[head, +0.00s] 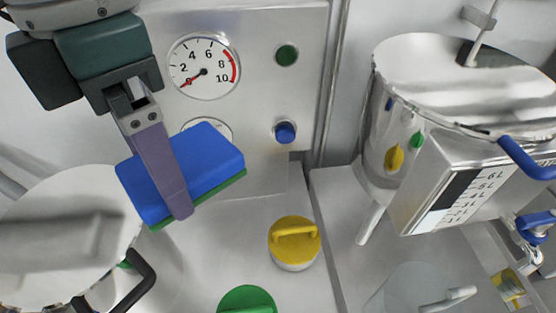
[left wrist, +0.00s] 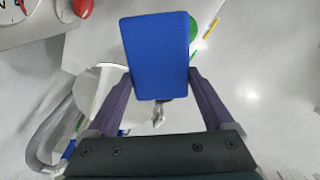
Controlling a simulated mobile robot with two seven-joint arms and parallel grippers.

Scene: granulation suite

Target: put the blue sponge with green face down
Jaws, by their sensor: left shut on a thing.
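The blue sponge with a green face (head: 215,160) is in the air, blue side up, with its green layer along the lower edge. It also shows in the left wrist view (left wrist: 158,55) as a plain blue block. My left gripper (head: 178,205) is shut on the sponge, with purple fingers on either side of it (left wrist: 163,90). The sponge is above the metal work surface, beside the gauge panel. What lies directly under it is partly hidden. My right gripper is not in view.
A lidded steel pot (head: 60,240) with a black handle stands at lower left. A yellow-topped cap (head: 294,243) and a green one (head: 247,300) stand in front. A large steel vessel (head: 450,80) is at right. A gauge (head: 204,66) is on the back panel.

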